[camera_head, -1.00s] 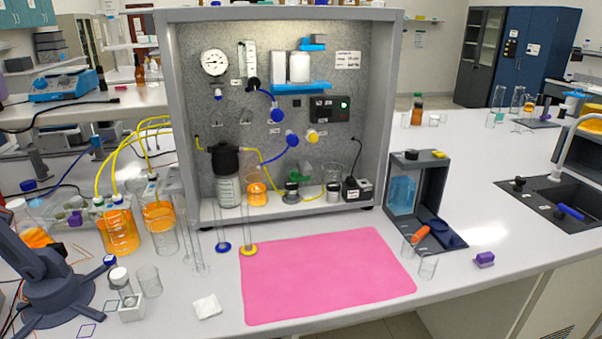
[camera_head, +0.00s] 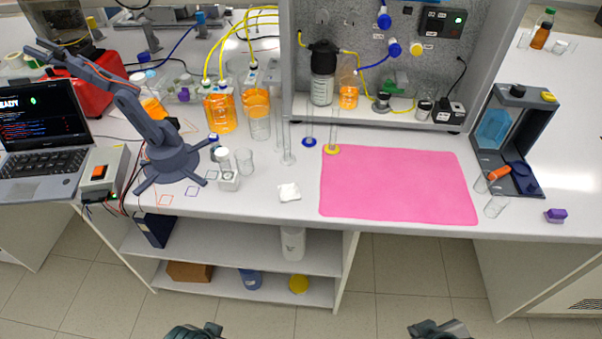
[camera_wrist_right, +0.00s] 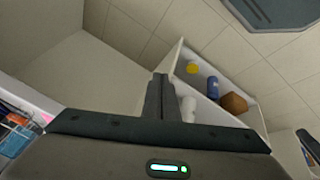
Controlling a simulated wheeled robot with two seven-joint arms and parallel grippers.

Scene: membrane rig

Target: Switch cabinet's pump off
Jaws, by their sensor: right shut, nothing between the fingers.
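The grey cabinet (camera_head: 286,60) stands at the back of the bench, its top cut off in the head view. On its speckled back panel is a black control box (camera_head: 441,22) with a lit green light. A small black box (camera_head: 450,112) with a cable stands on the cabinet floor at the right. I cannot tell which of them switches the pump. My right gripper (camera_wrist_right: 158,92) is shut and empty in the right wrist view, over the floor in front of the bench. My left gripper (camera_head: 194,331) shows only partly at the bottom edge of the head view; its fingers are unclear.
A pink mat (camera_head: 398,186) lies before the cabinet. Thin glass cylinders (camera_head: 288,143) and orange-filled bottles (camera_head: 219,112) stand at its left. A dark small robot arm (camera_head: 160,135) and a laptop (camera_head: 40,135) are farther left. A dark frame (camera_head: 518,140) stands right.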

